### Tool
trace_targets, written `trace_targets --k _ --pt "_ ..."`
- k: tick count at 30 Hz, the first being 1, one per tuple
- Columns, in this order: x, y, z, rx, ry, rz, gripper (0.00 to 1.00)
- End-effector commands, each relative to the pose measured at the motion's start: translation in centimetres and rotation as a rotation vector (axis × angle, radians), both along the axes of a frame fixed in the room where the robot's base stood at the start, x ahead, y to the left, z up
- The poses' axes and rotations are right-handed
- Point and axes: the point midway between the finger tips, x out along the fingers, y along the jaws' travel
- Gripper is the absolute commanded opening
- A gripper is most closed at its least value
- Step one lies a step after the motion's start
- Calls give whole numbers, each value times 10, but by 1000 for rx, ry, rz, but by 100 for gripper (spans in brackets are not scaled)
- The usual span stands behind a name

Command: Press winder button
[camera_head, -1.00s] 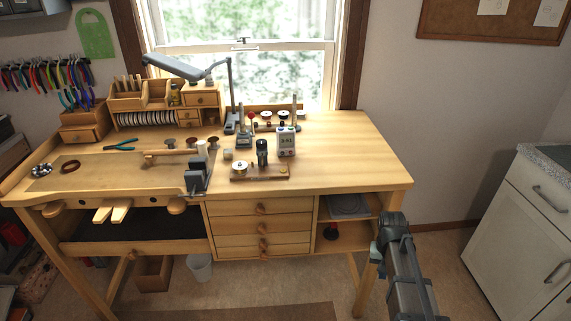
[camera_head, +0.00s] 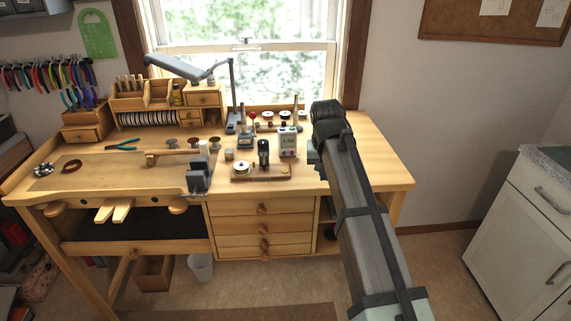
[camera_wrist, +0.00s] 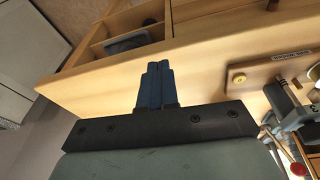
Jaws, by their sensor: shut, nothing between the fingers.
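The winder stands on the bench. In the head view its wooden base (camera_head: 248,178) carries a pale spool (camera_head: 241,168) and an upright dark part (camera_head: 264,152). A small round yellow button (camera_wrist: 239,78) sits on the base's end in the wrist view, beside a dark label plate. It shows faintly in the head view (camera_head: 285,169). My gripper's two dark blue fingers (camera_wrist: 158,72) are shut together and empty in the wrist view. They appear in front of the bench edge, left of the button and apart from it.
A white meter box (camera_head: 287,144) stands just behind the winder's right end. A red-knobbed lever (camera_wrist: 297,168) is at the wrist view's lower right. A grey clamp block (camera_head: 199,176) stands left of the winder. The bench's right top (camera_head: 375,160) is clear.

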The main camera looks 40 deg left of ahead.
Motion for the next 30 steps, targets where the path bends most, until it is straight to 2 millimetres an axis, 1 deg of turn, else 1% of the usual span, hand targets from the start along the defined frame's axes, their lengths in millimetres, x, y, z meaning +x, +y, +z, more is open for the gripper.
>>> trace_targets --k 1,3,6,9,12,15,18,26,30 --pt "-2 22 21 16 -7 22 0" --pt "-8 44 44 36 -13 47 0" --pt "-17 72 72 62 -17 82 0" --pt "-25 93 93 83 -19 111 0" --pt "-30 106 106 95 -18 129 0" --pt "-34 112 112 101 -19 138 0" --pt "-35 113 113 103 -19 141 0" --pt "-34 112 112 102 -19 139 0" --pt "-33 113 105 101 -18 139 0"
